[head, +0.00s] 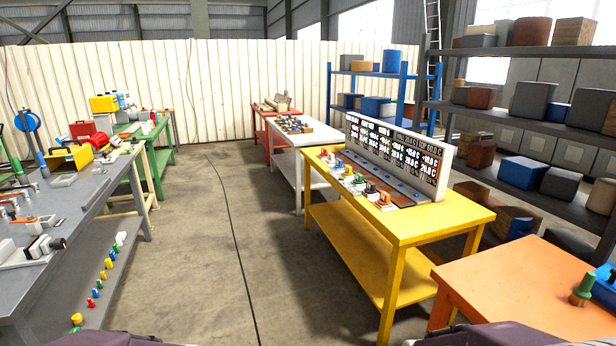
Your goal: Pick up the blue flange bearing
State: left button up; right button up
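I cannot pick out the blue flange bearing for certain. A blue object (606,288) sits on the orange table at the far right, cut off by the picture's edge, so I cannot tell what it is. A green knob-like piece (582,290) stands upright just left of it. Neither of my grippers shows; only dark parts, likely of my own body, appear along the bottom edge.
The orange table (500,290) is mostly bare. A yellow table (440,225) with a display board (395,150) and small parts stands beyond it. A grey workbench (60,215) with tools is at left. The concrete aisle (215,250) is open, with a cable along it.

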aim_at(338, 167)
jog(key=i+j+u, duration=0.2)
jog(key=i, duration=2.8)
jog(key=i+z, duration=0.35)
jog(key=i, duration=0.15)
jog(key=i+j+z, duration=0.2)
jog(key=i+z, duration=0.15)
jog(key=i+j+z, duration=0.35)
jog(key=i, duration=0.25)
jog(key=i+j+z, duration=0.35)
jog(key=i+j, duration=0.05)
